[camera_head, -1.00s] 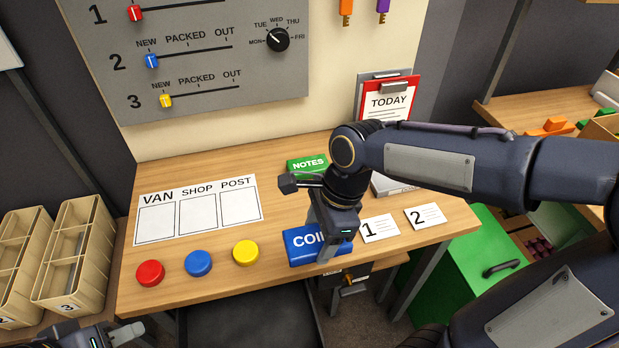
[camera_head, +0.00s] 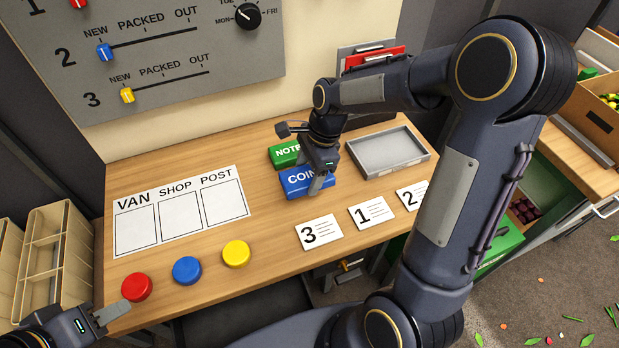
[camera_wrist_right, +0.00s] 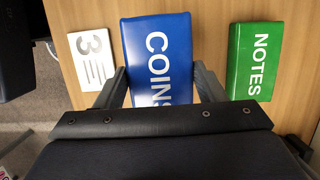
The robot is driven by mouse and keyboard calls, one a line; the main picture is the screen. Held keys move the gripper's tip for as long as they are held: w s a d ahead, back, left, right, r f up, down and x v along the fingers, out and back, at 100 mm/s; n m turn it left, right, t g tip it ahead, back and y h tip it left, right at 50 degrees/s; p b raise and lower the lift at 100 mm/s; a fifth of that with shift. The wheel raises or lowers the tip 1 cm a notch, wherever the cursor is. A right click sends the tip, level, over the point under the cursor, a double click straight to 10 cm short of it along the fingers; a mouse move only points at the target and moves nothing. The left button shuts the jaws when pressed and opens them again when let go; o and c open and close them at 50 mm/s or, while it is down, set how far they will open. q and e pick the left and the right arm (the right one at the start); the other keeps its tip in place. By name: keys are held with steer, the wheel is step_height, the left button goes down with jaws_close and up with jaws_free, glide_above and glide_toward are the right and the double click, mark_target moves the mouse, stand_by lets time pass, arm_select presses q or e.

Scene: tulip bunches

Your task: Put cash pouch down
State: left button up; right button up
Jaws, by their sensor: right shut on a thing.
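The blue COINS pouch (camera_head: 296,187) is at the back middle of the desk, just in front of the green NOTES pouch (camera_head: 284,155). My right gripper (camera_head: 318,186) is shut on the COINS pouch from above. In the right wrist view the COINS pouch (camera_wrist_right: 158,50) sits between my two fingers, with the NOTES pouch (camera_wrist_right: 254,60) apart on its right. I cannot tell whether the COINS pouch touches the desk. My left gripper (camera_head: 112,318) is at the lower left, near the desk's front corner; its opening is unclear.
A grey tray (camera_head: 420,155) stands right of the pouches. White cards 3 (camera_head: 318,240), 1 (camera_head: 371,210) and 2 (camera_head: 408,193) lie in front. Red (camera_head: 136,287), blue (camera_head: 187,270) and yellow (camera_head: 236,253) buttons line the front left, below the VAN/SHOP/POST sheet (camera_head: 180,214).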

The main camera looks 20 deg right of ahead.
mark_target(310, 181)
steer(key=shift+w+d+f, duration=0.4)
steer(key=shift+w+f, duration=0.15)
steer(key=shift+f, duration=0.25)
steer(key=shift+w+d+f, duration=0.1)
steer(key=shift+w+f, duration=0.05)
steer(key=shift+f, duration=1.65)
steer(key=shift+f, duration=0.1)
steer(key=o, duration=1.1)
